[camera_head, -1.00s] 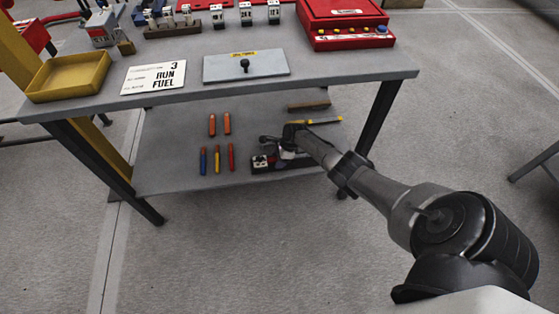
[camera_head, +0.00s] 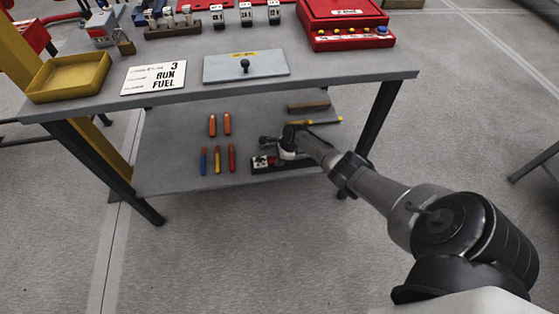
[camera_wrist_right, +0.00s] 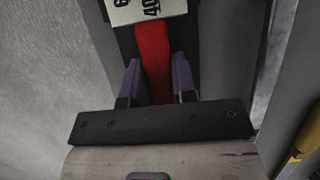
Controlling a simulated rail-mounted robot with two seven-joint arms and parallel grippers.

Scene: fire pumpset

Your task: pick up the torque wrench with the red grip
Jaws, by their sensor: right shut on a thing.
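In the right wrist view, the torque wrench's red grip (camera_wrist_right: 152,45) runs up the middle, between the two purple fingers of my right gripper (camera_wrist_right: 156,78). The fingers are shut on the grip, one on each side. The grip's upper end meets a white label with black figures; the rest of the wrench is hidden or cannot be made out. In the head view, my right gripper (camera_head: 284,152) is low over the right part of the bench's lower shelf, and the arm largely covers the wrench. My left gripper is in neither view.
The lower shelf (camera_head: 165,140) also holds several coloured, handle-like pieces (camera_head: 217,160) left of my gripper and a yellow-ended bar (camera_head: 325,121) behind it. The bench top (camera_head: 190,92) overhangs the shelf. A bench leg (camera_head: 383,115) stands close to my right arm.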

